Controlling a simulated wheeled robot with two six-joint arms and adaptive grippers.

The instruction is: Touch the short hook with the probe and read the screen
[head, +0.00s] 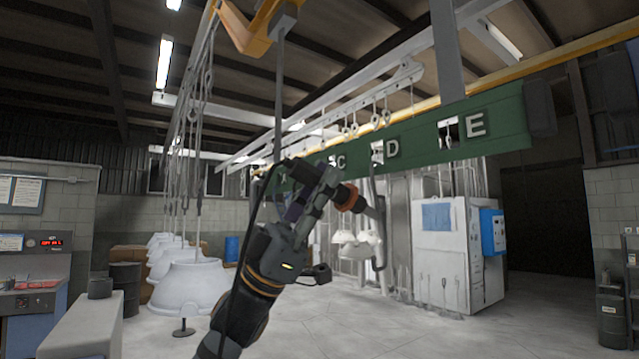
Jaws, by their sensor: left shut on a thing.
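My left gripper (325,190) is raised in the middle of the head view, shut on the probe (350,197), a dark rod with an orange-brown ring. The probe points right, and a black cable runs down beside my arm. A green beam (420,143) lettered C, D and E runs behind and above it. Small hooks (386,114) hang from the white rail above the beam; I cannot tell which is the short one. A small red-lit screen (51,243) is on the console at far left; its text is too small to read. My right gripper is not in view.
White hoods (192,285) hang in a row at the left. A pale bench (75,318) and dark drum (125,285) stand left of them. A white cabinet (440,255) with a blue box (492,232) stands at right. Open floor lies at front right.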

